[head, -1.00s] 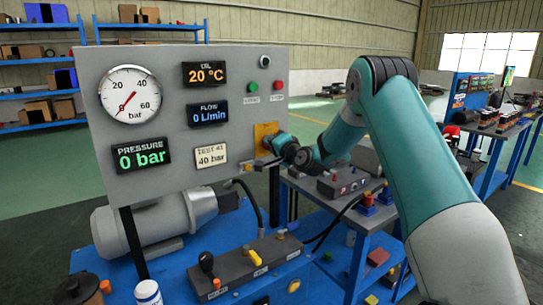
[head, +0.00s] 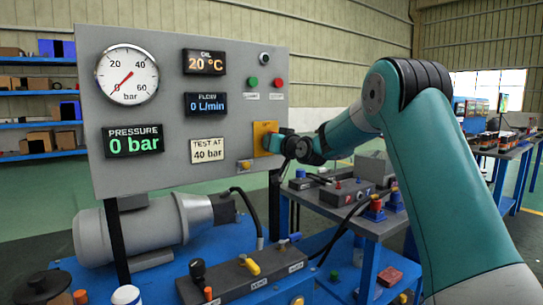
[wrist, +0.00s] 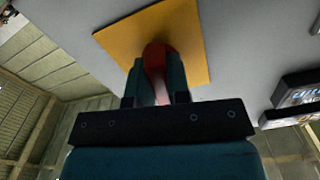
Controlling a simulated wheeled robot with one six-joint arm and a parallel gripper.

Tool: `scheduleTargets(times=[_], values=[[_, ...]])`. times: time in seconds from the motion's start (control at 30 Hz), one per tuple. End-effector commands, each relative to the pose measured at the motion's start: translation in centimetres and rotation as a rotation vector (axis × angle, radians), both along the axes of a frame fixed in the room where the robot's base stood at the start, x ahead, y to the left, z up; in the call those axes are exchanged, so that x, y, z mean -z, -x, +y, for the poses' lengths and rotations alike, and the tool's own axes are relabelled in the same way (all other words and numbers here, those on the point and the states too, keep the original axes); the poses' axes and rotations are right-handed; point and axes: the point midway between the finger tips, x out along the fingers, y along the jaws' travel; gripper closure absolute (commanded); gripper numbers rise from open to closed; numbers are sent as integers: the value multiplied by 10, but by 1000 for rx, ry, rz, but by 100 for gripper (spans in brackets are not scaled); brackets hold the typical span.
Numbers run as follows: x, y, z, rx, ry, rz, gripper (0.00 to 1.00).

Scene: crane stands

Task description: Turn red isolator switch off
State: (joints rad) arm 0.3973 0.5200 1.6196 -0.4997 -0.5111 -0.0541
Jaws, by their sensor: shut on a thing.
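The red isolator switch (wrist: 158,58) sits on a yellow square plate (wrist: 190,35) on the grey panel. In the wrist view its red handle shows between my two fingers. My gripper (wrist: 160,85) is shut on the handle, close to the plate. In the head view the yellow plate (head: 262,138) is at the panel's lower right, and my gripper (head: 272,144) reaches it from the right and hides the red handle there.
The grey panel (head: 240,60) carries a round gauge (head: 127,75), a pressure display (head: 134,140) reading 0 bar, a green button (head: 253,82) and a red button (head: 279,83). A motor (head: 140,230) and a valve block (head: 240,275) with levers stand below.

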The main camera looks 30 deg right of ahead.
Motion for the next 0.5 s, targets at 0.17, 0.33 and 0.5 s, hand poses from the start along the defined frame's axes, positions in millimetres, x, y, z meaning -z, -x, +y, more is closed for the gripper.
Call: scheduleTargets(times=[0.17, 0.33, 0.5], values=[[3, 0, 0, 0, 108, -6, 100], [1, 0, 0, 0, 176, -8, 100], [0, 0, 0, -1, 212, -9, 100]])
